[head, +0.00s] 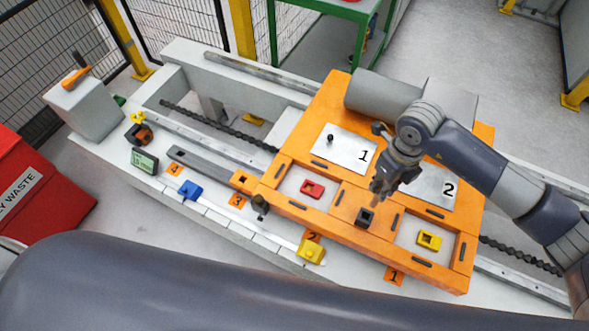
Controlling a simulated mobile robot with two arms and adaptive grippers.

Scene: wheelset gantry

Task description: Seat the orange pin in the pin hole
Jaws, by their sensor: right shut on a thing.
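My right gripper (382,188) is shut above the orange carriage plate (340,222), between the white pad marked 1 and the pad marked 2. The thing in its jaws is small and hard to make out against the orange plate; I take it for the orange pin. A dark square block (364,217) with an opening on top sits on the plate just below the fingertips in the picture. I cannot tell for sure whether this opening is the pin hole, or whether the held thing touches it. My left gripper is out of view.
A red block (313,188) and a yellow block (429,240) sit in pale recesses of the plate. A blue block (190,191) and a yellow block (311,251) stand on the front rail. A grey cylinder (383,95) lies behind. My left arm fills the bottom edge.

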